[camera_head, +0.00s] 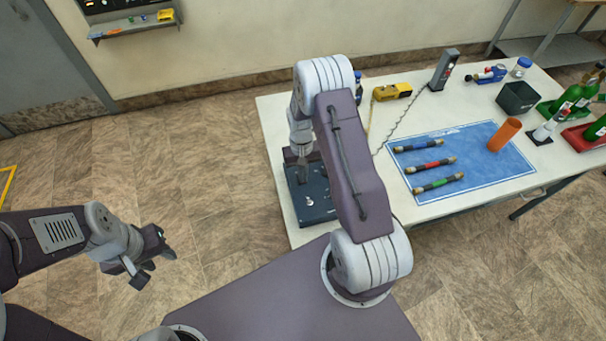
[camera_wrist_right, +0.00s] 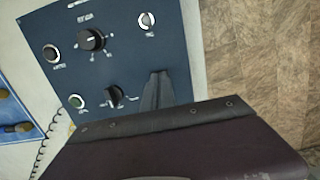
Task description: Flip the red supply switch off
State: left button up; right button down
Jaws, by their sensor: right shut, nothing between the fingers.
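A dark blue control panel (camera_head: 318,207) lies at the left end of the white table, partly hidden by my right arm. In the right wrist view the panel (camera_wrist_right: 120,68) shows two black knobs (camera_wrist_right: 91,39), a green-centred round fitting (camera_wrist_right: 77,101) and two silver-ringed fittings, one at the upper right (camera_wrist_right: 147,20). No red switch can be made out; the fingers and wrist hide the panel's lower right. My right gripper (camera_wrist_right: 158,90) is shut and empty over the panel's right part; contact cannot be told. My left gripper (camera_head: 152,265) is open and empty above the floor.
A blue mat (camera_head: 470,185) holds several coloured-band handles and an orange cylinder (camera_head: 504,135). A yellow device (camera_head: 392,91), a grey upright box (camera_head: 443,69) with a coiled cord, a dark bin (camera_head: 517,97) and bottles stand farther back. Floor left of the table is clear.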

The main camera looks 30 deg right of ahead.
jog(key=shift+s+a+f, duration=0.15)
jog(key=shift+s+f, duration=0.35)
jog(key=shift+w+r, duration=0.2)
jog(key=shift+w, duration=0.35)
jog(key=shift+r, duration=0.1)
jog(key=shift+w+r+p, duration=0.1)
jog(key=shift+r+p, duration=0.2)
jog(key=shift+r, duration=0.1)
jog(key=r+p, duration=0.2)
jog(key=w+r+p, duration=0.1)
jog(key=shift+d+r, duration=0.2)
jog(key=shift+d, duration=0.05)
notch_tip(320, 180, up, 10)
jog(key=b, duration=0.1)
jog(key=shift+w+b, duration=0.2)
jog(key=shift+b, duration=0.1)
